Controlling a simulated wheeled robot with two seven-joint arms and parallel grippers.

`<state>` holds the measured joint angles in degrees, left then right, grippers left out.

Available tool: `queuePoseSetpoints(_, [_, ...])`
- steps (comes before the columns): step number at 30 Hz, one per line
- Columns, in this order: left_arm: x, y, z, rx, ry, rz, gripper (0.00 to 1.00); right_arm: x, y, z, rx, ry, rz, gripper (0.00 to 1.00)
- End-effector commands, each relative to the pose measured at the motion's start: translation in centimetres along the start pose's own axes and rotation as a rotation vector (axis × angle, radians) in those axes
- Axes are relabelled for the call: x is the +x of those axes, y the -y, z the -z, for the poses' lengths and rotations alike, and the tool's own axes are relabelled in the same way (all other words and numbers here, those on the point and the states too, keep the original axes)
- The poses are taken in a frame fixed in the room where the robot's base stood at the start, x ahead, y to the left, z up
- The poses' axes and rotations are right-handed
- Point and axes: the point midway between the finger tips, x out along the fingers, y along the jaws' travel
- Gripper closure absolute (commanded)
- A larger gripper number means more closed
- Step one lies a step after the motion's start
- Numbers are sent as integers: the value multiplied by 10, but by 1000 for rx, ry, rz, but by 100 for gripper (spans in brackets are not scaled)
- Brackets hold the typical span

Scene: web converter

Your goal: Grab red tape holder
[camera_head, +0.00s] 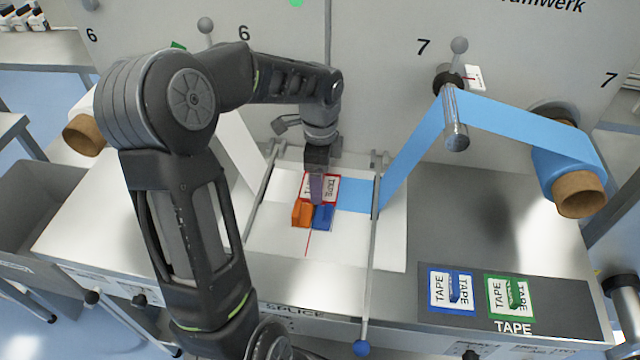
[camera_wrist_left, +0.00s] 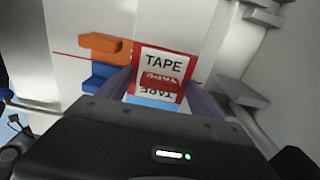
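The red tape holder, a white card with a red border and the word TAPE, lies on the white splice plate in the head view (camera_head: 332,186). In the left wrist view the red tape holder (camera_wrist_left: 163,64) has a small red raised part in its middle. My left gripper (camera_head: 317,188) is over the holder and hides part of it. In the left wrist view my left gripper (camera_wrist_left: 159,88) has its fingers apart, one on each side of the holder's raised part. Whether they touch the holder cannot be told. My right gripper is not in view.
An orange block (camera_head: 301,213) and a blue block (camera_head: 323,217) sit close beside the holder. Blue web (camera_head: 357,196) runs from the plate up to a roller and the blue roll (camera_head: 568,165). A metal bar (camera_head: 374,250) stands right. Blue (camera_head: 437,304) and green (camera_head: 495,312) tape holders lie front right.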

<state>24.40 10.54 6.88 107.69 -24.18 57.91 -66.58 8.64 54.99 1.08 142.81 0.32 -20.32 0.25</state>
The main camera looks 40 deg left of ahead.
Motion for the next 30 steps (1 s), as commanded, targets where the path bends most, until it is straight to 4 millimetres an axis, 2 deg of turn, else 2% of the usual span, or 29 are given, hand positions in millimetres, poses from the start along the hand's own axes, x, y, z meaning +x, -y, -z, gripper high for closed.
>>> queuePoseSetpoints(1, [0, 0, 0, 0, 0, 0, 31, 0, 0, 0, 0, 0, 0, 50])
queuePoseSetpoints(15, [0, 0, 0, 0, 0, 0, 69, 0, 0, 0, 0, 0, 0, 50])
queuePoseSetpoints(19, [0, 0, 0, 0, 0, 0, 76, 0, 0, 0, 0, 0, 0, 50])
queuePoseSetpoints(20, [0, 0, 0, 0, 0, 0, 82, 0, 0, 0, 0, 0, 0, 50])
queuePoseSetpoints(26, [-2, 0, 0, 0, 0, 1, 83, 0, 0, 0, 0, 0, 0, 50])
queuePoseSetpoints(30, [-12, 1, 0, 0, 0, 4, 83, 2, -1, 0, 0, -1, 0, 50])
